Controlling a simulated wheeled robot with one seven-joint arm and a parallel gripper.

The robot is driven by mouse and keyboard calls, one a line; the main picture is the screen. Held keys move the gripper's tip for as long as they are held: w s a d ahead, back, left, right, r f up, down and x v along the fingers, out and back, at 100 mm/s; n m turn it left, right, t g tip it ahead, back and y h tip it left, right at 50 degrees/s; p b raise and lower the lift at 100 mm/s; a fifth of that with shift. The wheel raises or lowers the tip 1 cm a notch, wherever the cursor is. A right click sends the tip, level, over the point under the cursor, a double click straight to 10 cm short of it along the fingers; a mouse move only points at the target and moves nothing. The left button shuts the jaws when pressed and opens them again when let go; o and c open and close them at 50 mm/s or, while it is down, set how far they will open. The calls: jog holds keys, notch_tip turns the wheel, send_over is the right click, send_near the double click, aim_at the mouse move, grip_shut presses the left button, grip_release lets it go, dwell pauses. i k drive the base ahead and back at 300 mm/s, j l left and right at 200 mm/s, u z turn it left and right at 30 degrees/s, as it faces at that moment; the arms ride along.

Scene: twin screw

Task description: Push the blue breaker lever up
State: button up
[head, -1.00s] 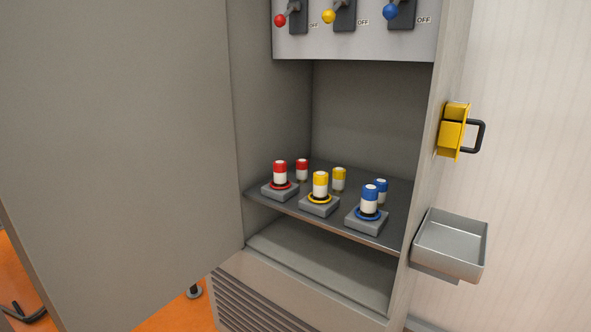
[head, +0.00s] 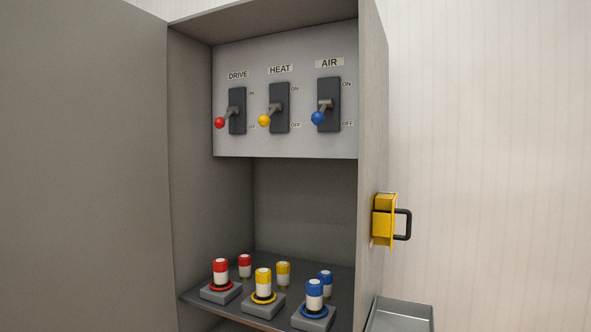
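The blue breaker lever (head: 318,117) is at the right of the panel in the head view, under the AIR label (head: 329,63). Its arm slopes down and its blue knob hangs low on the dark switch plate, nearer the OFF mark (head: 347,124) than the ON mark (head: 346,84). The yellow lever (head: 264,120) under HEAT and the red lever (head: 220,122) under DRIVE hang down in the same way. My gripper is not in view.
The open cabinet door (head: 85,170) fills the left. Red, yellow and blue fuses stand on a shelf (head: 340,280) below the panel. A yellow bracket with a black handle (head: 403,224) sticks out from the right side wall, above a metal tray (head: 400,318).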

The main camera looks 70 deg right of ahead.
aim_at(318, 117)
jog(key=z, duration=2.25)
